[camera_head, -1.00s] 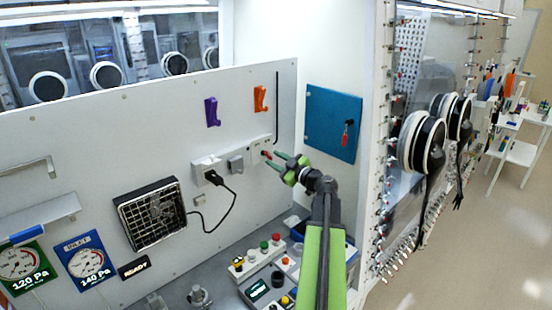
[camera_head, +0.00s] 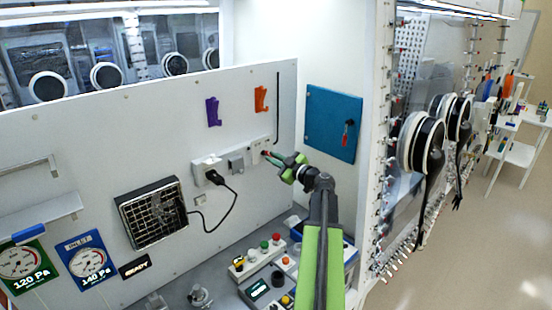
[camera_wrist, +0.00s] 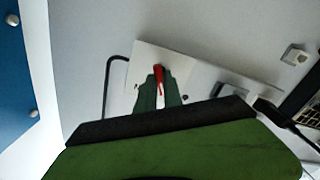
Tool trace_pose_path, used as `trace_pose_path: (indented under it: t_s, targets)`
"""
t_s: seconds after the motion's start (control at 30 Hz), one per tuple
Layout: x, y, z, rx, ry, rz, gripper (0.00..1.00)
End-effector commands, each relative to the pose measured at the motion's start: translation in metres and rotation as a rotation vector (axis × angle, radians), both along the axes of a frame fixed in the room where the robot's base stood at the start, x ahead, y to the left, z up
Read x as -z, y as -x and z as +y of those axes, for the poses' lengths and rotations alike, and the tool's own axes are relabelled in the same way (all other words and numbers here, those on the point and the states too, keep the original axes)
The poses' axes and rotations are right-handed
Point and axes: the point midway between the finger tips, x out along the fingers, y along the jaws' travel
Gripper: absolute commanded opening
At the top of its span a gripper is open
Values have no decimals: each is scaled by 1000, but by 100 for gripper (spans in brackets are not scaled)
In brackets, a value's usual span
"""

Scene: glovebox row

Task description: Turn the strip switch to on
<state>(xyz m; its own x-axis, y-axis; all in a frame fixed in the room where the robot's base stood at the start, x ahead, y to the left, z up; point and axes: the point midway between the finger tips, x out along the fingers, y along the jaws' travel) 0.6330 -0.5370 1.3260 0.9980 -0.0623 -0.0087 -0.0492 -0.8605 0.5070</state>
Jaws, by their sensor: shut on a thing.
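The strip switch is a small red lever (camera_wrist: 161,74) on a white plate (camera_wrist: 145,62) at the end of the white strip on the upright panel. In the head view the red lever (camera_head: 265,153) shows at my fingertips. My gripper (camera_head: 272,156) reaches to the panel from the right. In the wrist view my gripper (camera_wrist: 159,88) has its two green fingers shut on the red lever, one on each side. The lever's lower part is partly hidden between the fingers. I cannot tell on from off here.
A black plug (camera_head: 214,177) with a cable sits in the strip's left part, left of a grey box (camera_head: 236,163). Orange (camera_head: 261,99) and purple (camera_head: 212,111) hooks hang above. A blue door (camera_head: 333,122) is to the right. Buttons and control boxes (camera_head: 262,254) stand below.

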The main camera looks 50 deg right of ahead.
Motion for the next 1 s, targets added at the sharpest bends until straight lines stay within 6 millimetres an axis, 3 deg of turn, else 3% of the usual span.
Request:
trace_pose_path:
  t_s: [1.0]
  targets:
    - [-4, 2, 4, 11, -505, -46, 0]
